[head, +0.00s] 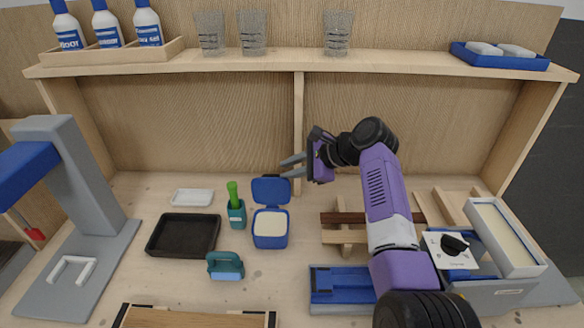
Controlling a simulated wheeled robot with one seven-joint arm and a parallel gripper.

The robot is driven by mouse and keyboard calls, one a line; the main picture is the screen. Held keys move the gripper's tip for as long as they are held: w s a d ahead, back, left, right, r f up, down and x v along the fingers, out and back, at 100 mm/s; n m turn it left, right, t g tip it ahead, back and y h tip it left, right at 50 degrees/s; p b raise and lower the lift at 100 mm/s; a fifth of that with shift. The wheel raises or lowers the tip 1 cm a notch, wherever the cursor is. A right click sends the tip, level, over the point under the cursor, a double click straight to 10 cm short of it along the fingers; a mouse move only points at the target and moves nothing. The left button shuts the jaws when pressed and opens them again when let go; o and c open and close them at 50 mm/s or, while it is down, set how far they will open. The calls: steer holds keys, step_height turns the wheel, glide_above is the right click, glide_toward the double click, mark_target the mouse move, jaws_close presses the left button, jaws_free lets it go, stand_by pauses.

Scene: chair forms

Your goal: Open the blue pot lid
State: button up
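The blue pot (270,241) stands on the table near the middle of the head view, with pale contents showing inside. Its blue lid (271,190) stands raised at the pot's back edge, so the pot is open at the top. My gripper (286,168) is just above and to the right of the lid, with its grey fingers pointing left. The fingers are apart with nothing seen between them. Whether a finger touches the lid cannot be told.
A green-handled tool in a teal holder (236,215) stands left of the pot. A black tray (184,235), white dish (192,197) and teal-handled block (225,266) lie farther left. Wooden pieces (345,218) lie right. A shelf (290,61) with glasses spans above.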

steer(key=shift+s+d+r, duration=0.2)
steer(key=shift+d+r, duration=0.1)
steer(key=shift+r, duration=0.05)
steer(key=shift+d+r, duration=0.1)
steer(key=d+r+p, duration=0.6)
steer(key=shift+w, duration=0.25)
stand_by(0.9)
steer(key=shift+d, duration=0.1)
steer(key=shift+r+p, duration=0.15)
steer(key=shift+p, duration=0.35)
